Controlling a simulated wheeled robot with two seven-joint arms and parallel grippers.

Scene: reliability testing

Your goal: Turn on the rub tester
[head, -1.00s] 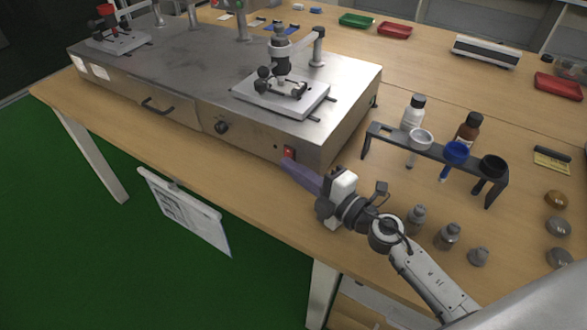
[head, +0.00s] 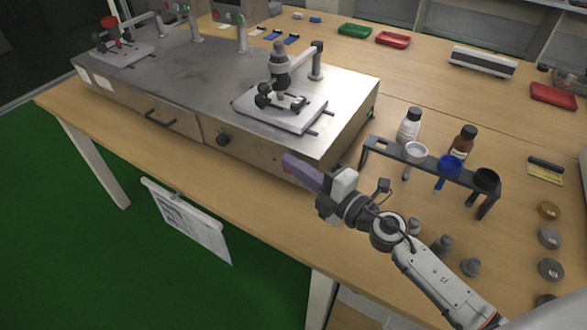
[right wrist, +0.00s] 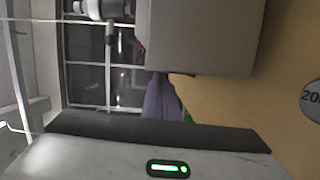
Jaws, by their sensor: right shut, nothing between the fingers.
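The rub tester (head: 190,75) is a long metal box on the wooden table, with two rubbing heads on its top. In the right wrist view the fingers (right wrist: 158,98) point toward the tester's grey body (right wrist: 205,38). The left gripper is out of view.
A dark rack (head: 432,162) with white, blue and black cups stands right of the tester, with two bottles behind it. Several small weights (head: 442,244) stand near my right arm. A white sheet (head: 187,222) hangs below the table edge.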

